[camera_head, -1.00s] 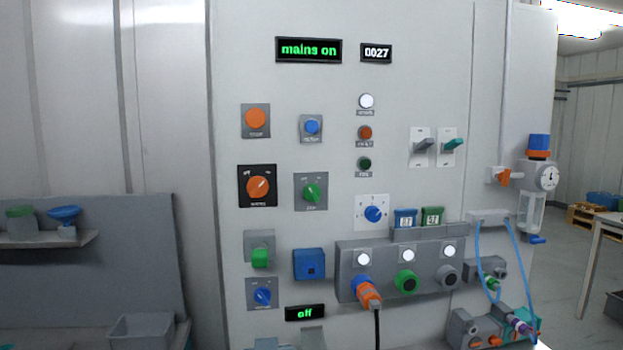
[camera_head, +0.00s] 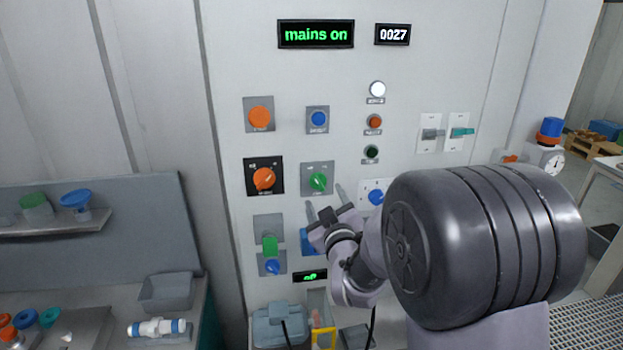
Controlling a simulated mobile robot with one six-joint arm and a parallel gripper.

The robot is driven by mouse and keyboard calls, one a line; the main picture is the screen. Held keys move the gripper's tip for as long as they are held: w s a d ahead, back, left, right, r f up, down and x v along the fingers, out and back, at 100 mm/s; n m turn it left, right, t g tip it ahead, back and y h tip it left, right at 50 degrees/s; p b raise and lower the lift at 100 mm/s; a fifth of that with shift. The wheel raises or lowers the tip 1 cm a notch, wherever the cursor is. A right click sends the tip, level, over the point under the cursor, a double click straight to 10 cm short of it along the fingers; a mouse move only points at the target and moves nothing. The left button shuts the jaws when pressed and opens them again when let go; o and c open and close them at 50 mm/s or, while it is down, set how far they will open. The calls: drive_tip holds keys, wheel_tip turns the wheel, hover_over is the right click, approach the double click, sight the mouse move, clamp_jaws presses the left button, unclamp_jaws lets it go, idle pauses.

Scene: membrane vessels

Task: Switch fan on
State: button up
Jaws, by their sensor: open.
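The control panel (camera_head: 220,60) fills the middle of the view. A green rotary knob (camera_head: 317,181) sits on a grey plate, its pointer tilted; the label is too small to read. An orange rotary knob (camera_head: 264,178) on a black plate is to its left. Two toggle levers, one grey (camera_head: 432,134) and one teal (camera_head: 462,132), are at the right. I cannot tell which control is marked for the fan. My gripper (camera_head: 326,203) is open and empty, its fingers pointing up just below the green knob. My arm hides the panel's lower right.
A display reads "mains on" (camera_head: 316,34); a small lower display (camera_head: 310,276) is partly legible. An orange button (camera_head: 260,117) and a blue button (camera_head: 318,118) sit above the knobs. A bench with a grey bin (camera_head: 166,292) is at left. A blue-white dial knob (camera_head: 376,197) is close to my arm.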

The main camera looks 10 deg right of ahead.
sight(320, 186)
drive_tip(key=w, duration=0.6)
drive_tip(key=shift+p, duration=0.35)
drive_tip(key=c, duration=1.4)
